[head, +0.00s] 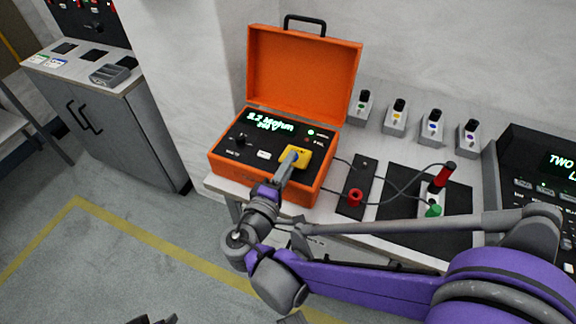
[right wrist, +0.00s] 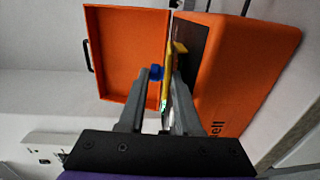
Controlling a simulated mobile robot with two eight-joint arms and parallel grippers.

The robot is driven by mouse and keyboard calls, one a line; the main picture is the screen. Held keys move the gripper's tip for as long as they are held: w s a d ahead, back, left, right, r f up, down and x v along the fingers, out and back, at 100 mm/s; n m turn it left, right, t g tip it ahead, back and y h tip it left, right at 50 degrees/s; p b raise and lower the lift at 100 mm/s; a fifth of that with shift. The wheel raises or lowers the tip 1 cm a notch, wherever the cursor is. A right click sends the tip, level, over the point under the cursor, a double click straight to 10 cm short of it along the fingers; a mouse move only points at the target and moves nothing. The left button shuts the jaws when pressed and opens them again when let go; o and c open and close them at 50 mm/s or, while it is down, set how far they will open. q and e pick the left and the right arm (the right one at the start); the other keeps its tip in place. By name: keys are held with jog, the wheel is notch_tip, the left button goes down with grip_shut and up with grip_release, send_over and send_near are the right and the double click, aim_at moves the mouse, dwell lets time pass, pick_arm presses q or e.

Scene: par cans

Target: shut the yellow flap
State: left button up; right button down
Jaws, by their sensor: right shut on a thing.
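The yellow flap (head: 301,157) is at the front right of the dark panel of an orange case (head: 262,188). In the right wrist view, the flap (right wrist: 168,85) shows as a narrow yellow strip between the fingers. Its exact angle to the panel is hard to tell. My right gripper (head: 293,157) is shut on the flap, and its fingers (right wrist: 165,95) also show in the wrist view. The gripper hides part of the flap and of the panel. A dark tip at the bottom edge of the head view seems to be my left gripper (head: 152,320), mostly out of frame.
The orange lid (head: 303,75) stands open behind the panel, with a lit display (head: 270,123). To the right are a red jack (head: 355,197), cables, a red-handled probe (head: 444,175) and several small grey boxes. My right arm crosses the bench's front.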

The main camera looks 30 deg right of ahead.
jog(key=shift+f+h+b, duration=0.25)
jog(key=shift+h+b, duration=0.2)
jog(key=shift+h, duration=0.05)
jog(key=c, duration=0.8)
grip_release()
jog(key=shift+o, duration=0.2)
jog(key=shift+t, duration=0.4)
